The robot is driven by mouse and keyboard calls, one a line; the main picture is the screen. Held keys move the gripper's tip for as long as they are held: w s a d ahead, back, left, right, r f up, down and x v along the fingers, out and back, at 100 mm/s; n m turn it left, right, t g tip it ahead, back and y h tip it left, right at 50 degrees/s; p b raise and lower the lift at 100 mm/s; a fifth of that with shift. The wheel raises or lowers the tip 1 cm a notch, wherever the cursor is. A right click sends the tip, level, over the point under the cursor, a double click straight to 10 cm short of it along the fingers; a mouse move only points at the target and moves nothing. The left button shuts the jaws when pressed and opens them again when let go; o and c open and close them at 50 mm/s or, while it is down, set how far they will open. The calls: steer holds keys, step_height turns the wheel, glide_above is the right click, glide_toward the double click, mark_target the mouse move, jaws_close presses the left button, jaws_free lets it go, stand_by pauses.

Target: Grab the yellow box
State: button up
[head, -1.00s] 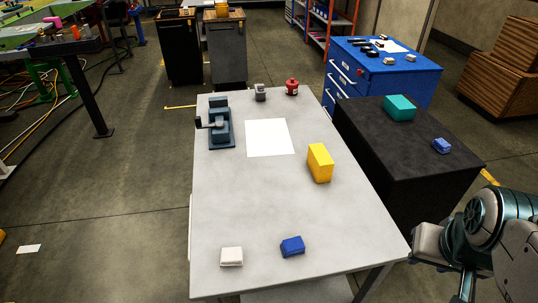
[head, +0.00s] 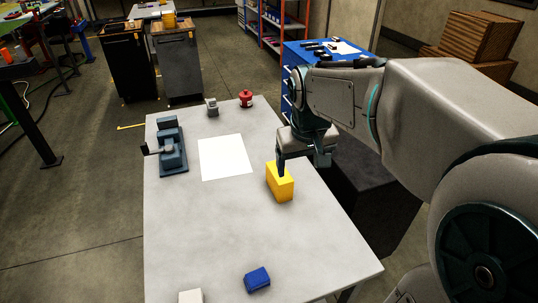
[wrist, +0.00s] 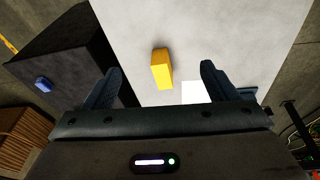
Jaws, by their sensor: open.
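The yellow box (head: 279,183) stands on the grey table (head: 210,235), right of the white sheet. My gripper (head: 300,166) is above the table at the box's upper right in the head view, and one finger overlaps the box's top there. In the wrist view the yellow box (wrist: 161,68) lies beyond and between the two spread fingers of my gripper (wrist: 160,82), with clear space on both sides. The gripper is open and empty. The exact height above the box is hard to tell.
A blue vise (head: 171,150), a white sheet (head: 225,157), a red object (head: 246,98) and a small grey block (head: 212,106) are on the table's far half. A blue block (head: 257,279) and a white block (head: 190,296) are near the front. A black cabinet (head: 372,206) stands right.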

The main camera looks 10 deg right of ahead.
steer(key=w+f+n+g, duration=0.1)
steer(key=w+f, duration=0.2)
steer(key=w, duration=0.5)
steer(key=w+f, duration=0.2)
steer(key=w, duration=0.5)
steer(key=g, duration=0.2)
glide_toward(279, 181)
steer(key=w+r, duration=0.1)
steer(key=w, duration=0.3)
steer(key=shift+n, duration=0.3)
steer(key=f, duration=0.3)
steer(key=f+p, duration=0.1)
steer(key=f, duration=0.2)
steer(key=d+f, duration=0.1)
steer(key=f, duration=0.1)
steer(key=shift+w+f, duration=0.3)
steer(key=shift+f, duration=0.1)
steer(key=shift+d+f+p, duration=0.15)
steer(key=shift+f+p, duration=1.3)
steer(key=shift+f, duration=1.15)
steer(key=shift+w, duration=0.1)
steer(key=c, duration=1.3)
